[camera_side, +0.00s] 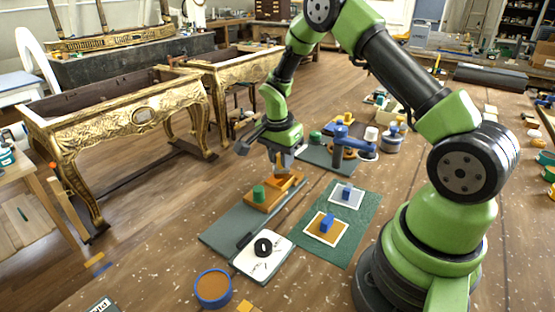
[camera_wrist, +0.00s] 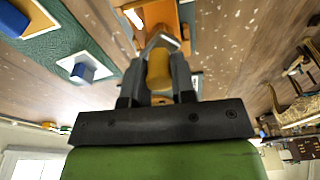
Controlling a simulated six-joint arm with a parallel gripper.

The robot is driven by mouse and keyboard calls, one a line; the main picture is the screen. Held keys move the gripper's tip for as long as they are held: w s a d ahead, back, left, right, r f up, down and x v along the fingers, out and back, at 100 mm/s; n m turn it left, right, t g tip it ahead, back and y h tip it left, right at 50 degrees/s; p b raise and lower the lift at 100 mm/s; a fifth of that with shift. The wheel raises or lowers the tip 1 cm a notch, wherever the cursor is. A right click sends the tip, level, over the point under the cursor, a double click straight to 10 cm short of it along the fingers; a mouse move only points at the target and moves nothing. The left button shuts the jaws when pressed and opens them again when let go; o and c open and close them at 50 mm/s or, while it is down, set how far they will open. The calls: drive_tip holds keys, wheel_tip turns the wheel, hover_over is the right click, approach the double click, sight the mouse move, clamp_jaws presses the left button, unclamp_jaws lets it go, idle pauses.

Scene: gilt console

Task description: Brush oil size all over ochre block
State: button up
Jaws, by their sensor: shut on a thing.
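The ochre block (camera_side: 262,203) lies on a grey mat (camera_side: 222,236) in the side view, with a green knob standing on it. Part of it shows at the top of the wrist view (camera_wrist: 184,14). My gripper (camera_side: 283,160) is above the block's far right part, pointing down. In the wrist view my gripper (camera_wrist: 158,82) is shut on a brush (camera_wrist: 158,68) with a yellow handle and a pale metal ferrule. The brush points at the orange surface. Its bristles are hidden, and I cannot tell whether they touch the block.
A green mat (camera_side: 362,228) to the right holds two framed pieces with blue knobs (camera_side: 327,222). In front are a white plate (camera_side: 244,266) with a black ring and a blue-rimmed bowl (camera_side: 213,289) of brown stuff. A blue-topped stand (camera_side: 352,143) is behind.

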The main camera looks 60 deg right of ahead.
drive_tip(key=shift+d, duration=1.3)
drive_tip(key=shift+s, duration=0.45)
drive_tip(key=shift+a, duration=3.45)
drive_tip(key=shift+d, duration=3.55)
drive_tip(key=shift+a, duration=3.55)
wheel_tip(320, 180, up, 8)
drive_tip(key=shift+f, duration=0.15)
